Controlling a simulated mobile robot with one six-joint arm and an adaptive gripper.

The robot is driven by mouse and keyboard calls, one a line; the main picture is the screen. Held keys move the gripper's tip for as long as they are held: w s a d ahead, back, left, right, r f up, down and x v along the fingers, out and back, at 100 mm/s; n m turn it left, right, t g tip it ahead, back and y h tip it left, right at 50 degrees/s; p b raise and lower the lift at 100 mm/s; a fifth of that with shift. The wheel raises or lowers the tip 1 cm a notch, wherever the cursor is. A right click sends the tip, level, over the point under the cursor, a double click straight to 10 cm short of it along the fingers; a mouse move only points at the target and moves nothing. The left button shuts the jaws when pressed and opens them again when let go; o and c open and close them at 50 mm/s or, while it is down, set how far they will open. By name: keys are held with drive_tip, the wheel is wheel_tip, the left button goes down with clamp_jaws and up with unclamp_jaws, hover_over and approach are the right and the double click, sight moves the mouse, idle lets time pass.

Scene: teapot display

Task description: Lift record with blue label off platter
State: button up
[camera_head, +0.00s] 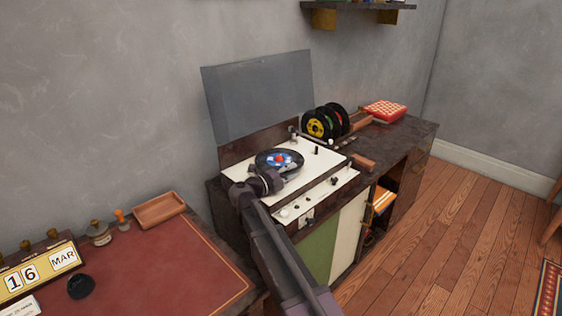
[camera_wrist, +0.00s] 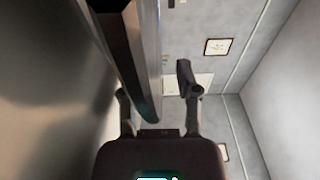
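The dark record with a blue label (camera_head: 279,159) lies flat on the white-topped record player, with red and white also showing at its centre. The platter beneath it is hidden. In the head view, my gripper (camera_head: 272,178) is at the record's near edge, and its fingertips are too small to tell apart. In the wrist view, the fingers of my gripper (camera_wrist: 155,88) stand apart. A long dark edge-on shape, which looks like the record or platter rim, runs between them. A gap shows between it and the right finger. I cannot tell whether the left finger touches it.
The raised lid (camera_head: 260,95) stands behind the player. Upright records (camera_head: 322,122), one with a yellow label, stand to the right, with a red-and-white box (camera_head: 385,110) beyond. A red-topped desk (camera_head: 170,265) with a tray (camera_head: 159,209) and calendar is at the left.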

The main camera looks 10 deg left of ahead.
clamp_jaws()
drive_tip(key=shift+r, duration=0.1)
wheel_tip(320, 180, up, 3)
drive_tip(key=p, duration=0.3)
drive_tip(key=shift+r, duration=0.1)
drive_tip(key=shift+s+r+p, duration=0.1)
drive_tip(key=shift+r+p, duration=0.25)
drive_tip(key=shift+p, duration=0.2)
drive_tip(key=s+d, duration=0.3)
drive_tip(key=s, duration=0.4)
drive_tip(key=s+d, duration=0.3)
drive_tip(key=s, duration=0.4)
drive_tip(key=shift+s+r+p, duration=0.3)
drive_tip(key=shift+r+p, duration=0.15)
